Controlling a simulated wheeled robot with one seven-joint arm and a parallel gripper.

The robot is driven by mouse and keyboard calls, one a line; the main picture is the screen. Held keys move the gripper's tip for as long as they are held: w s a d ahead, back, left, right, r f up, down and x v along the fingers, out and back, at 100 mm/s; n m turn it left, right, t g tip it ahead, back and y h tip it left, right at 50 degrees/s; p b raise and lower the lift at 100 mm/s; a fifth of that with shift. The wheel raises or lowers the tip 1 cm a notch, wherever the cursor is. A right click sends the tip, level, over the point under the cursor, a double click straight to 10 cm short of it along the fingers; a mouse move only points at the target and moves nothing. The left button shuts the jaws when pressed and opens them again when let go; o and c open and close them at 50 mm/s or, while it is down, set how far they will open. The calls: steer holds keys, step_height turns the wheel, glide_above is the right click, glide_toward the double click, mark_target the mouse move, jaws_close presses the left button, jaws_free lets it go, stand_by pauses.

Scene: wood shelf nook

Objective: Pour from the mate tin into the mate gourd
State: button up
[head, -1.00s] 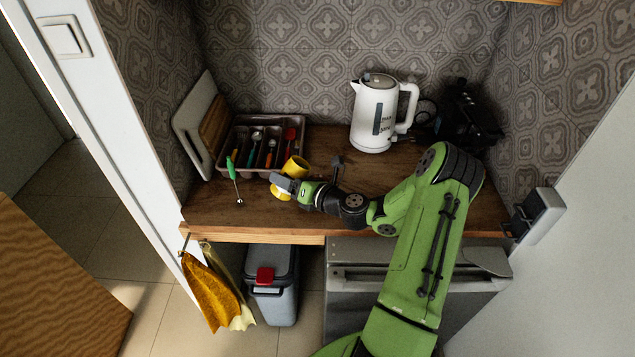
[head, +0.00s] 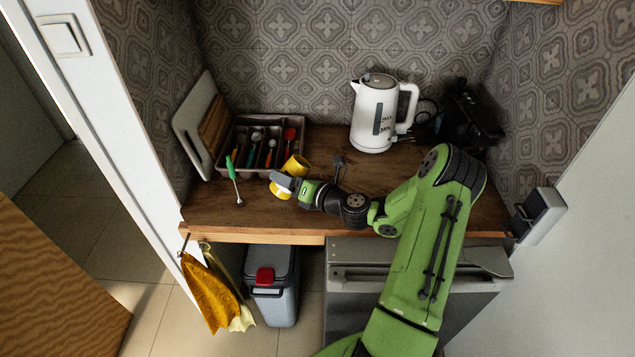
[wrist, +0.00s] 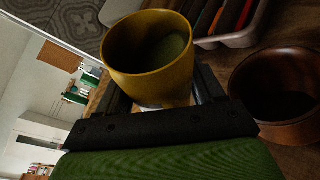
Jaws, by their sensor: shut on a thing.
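My gripper (head: 287,183) is shut on the yellow mate tin (head: 297,164), low over the left part of the counter. The tin shows on both sides of the gripper in the head view and looks tilted. In the wrist view the tin (wrist: 150,68) is between the fingers, its round mouth visible with something dull green inside. The mate gourd, a brown round vessel with a dark opening (wrist: 280,97), stands on the counter to the right of the tin in the wrist view, apart from it. I cannot make out the gourd clearly in the head view.
A cutlery tray (head: 240,170) stands behind the gripper, with cutting boards (head: 193,125) against the left wall. A white kettle (head: 374,115) and a black appliance (head: 468,118) are at the back right. The counter (head: 225,213) is bare in front.

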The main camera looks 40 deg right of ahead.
steer(key=shift+r+m+t+b, duration=0.3)
steer(key=shift+m+b, duration=0.1)
stand_by(1.0)
steer(key=shift+f+m+t+y+b, duration=0.3)
steer(key=shift+m+b, duration=0.4)
steer(key=shift+b, duration=0.7)
stand_by(1.1)
steer(key=shift+a+r+m+t+b, duration=0.1)
steer(key=shift+r+m+t+b, duration=0.7)
steer(key=shift+m+b, duration=0.85)
stand_by(2.5)
